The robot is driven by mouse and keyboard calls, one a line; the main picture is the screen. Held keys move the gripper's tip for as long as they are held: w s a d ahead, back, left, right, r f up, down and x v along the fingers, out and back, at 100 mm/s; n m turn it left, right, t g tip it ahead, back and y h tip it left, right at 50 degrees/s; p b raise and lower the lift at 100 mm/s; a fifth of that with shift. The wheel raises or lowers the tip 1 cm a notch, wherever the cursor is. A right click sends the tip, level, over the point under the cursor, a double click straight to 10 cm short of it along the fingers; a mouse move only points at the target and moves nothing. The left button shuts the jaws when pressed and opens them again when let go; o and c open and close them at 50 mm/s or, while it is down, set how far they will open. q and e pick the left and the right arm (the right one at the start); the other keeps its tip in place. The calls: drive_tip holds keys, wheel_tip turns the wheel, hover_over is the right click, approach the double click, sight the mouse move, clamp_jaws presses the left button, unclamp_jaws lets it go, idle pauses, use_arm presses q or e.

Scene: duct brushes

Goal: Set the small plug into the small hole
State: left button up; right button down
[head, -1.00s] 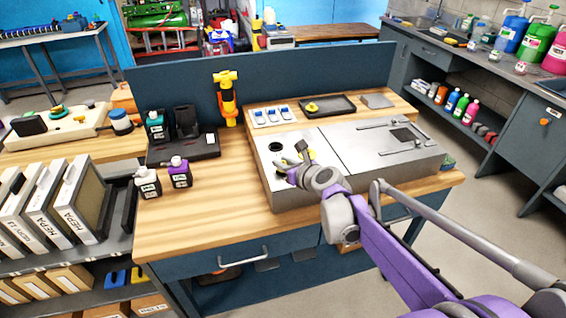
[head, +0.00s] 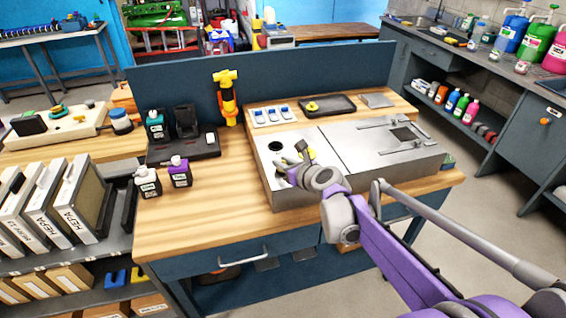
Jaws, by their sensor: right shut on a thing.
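The metal duct box (head: 380,165) sits on the wooden bench, with a round dark hole (head: 275,146) in its left top plate. Another dark opening (head: 279,166) lies just in front of it, partly covered by my right gripper. I cannot tell their sizes apart surely. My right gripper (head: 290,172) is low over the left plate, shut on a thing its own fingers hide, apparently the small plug. My left gripper is out of view.
A dark tray (head: 329,104) and blue-white items (head: 272,115) are on the rear shelf. Black and purple bottles (head: 180,172) and a dark stand (head: 188,146) stand left of the box. A yellow-orange tool (head: 227,98) stands at the back panel. The bench's front left is clear.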

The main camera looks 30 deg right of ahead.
drive_tip(key=shift+f+b, duration=0.3)
drive_tip(key=shift+f, duration=0.15)
drive_tip(key=c, duration=1)
unclamp_jaws()
drive_tip(key=shift+p+v, duration=1.6)
drive_tip(key=shift+v, duration=1.85)
drive_tip(key=shift+p+v, duration=0.95)
drive_tip(key=shift+v, duration=1.1)
